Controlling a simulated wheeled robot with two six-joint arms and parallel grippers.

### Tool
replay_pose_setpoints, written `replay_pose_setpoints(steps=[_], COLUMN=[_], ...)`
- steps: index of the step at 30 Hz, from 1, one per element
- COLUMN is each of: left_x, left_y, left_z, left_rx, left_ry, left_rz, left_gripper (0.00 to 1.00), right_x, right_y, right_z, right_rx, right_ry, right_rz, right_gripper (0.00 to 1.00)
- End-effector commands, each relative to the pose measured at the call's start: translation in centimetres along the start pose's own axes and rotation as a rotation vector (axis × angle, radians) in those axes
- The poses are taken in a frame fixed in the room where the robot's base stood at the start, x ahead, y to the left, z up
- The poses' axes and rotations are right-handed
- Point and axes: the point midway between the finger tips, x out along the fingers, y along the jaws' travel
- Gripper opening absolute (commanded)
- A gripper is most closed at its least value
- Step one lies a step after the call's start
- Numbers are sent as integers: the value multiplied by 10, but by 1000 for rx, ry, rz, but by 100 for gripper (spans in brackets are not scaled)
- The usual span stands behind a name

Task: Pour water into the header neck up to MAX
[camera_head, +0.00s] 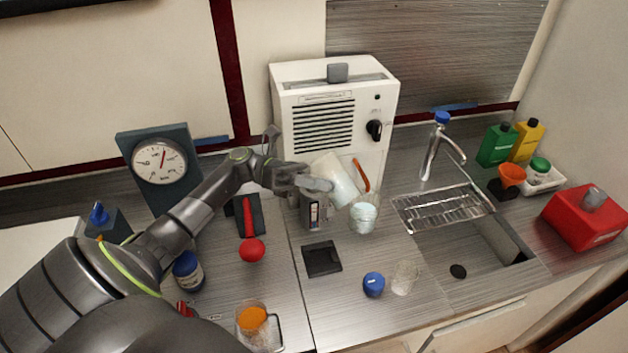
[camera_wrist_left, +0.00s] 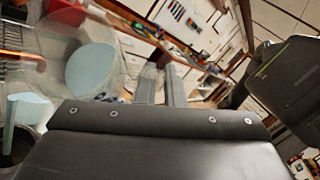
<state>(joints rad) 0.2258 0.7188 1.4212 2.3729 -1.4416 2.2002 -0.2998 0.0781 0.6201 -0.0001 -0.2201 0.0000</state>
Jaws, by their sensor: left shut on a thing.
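My left gripper (camera_head: 322,185) is shut on a pale, see-through vessel (camera_head: 337,177) in front of the white machine (camera_head: 335,125). The vessel is tilted, its lower end toward a clear container (camera_head: 364,217) with pale bluish content. I cannot tell whether a stream runs between them. In the left wrist view the fingers (camera_wrist_left: 160,85) show at the middle, and a pale blue round surface (camera_wrist_left: 90,68) shows to their left. A second pale blue patch (camera_wrist_left: 30,108) is lower left. I cannot make out the header neck or a MAX mark. My right gripper is not in view.
A grey block with a narrow window (camera_head: 313,212) stands below my gripper. The sink (camera_head: 480,255) and tap (camera_head: 437,145) are right.

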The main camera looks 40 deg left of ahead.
Motion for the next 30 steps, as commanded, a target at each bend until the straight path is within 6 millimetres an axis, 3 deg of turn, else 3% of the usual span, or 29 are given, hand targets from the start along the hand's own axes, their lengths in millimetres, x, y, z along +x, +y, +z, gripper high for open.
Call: replay_pose_setpoints(steps=[30], left_x=[-1], left_y=[1], left_z=[0], left_rx=[-8], left_ry=[-44], left_rz=[-38], left_gripper=[0], right_x=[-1], right_y=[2], right_z=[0], right_rx=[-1], right_ry=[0], right_rz=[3], right_gripper=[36])
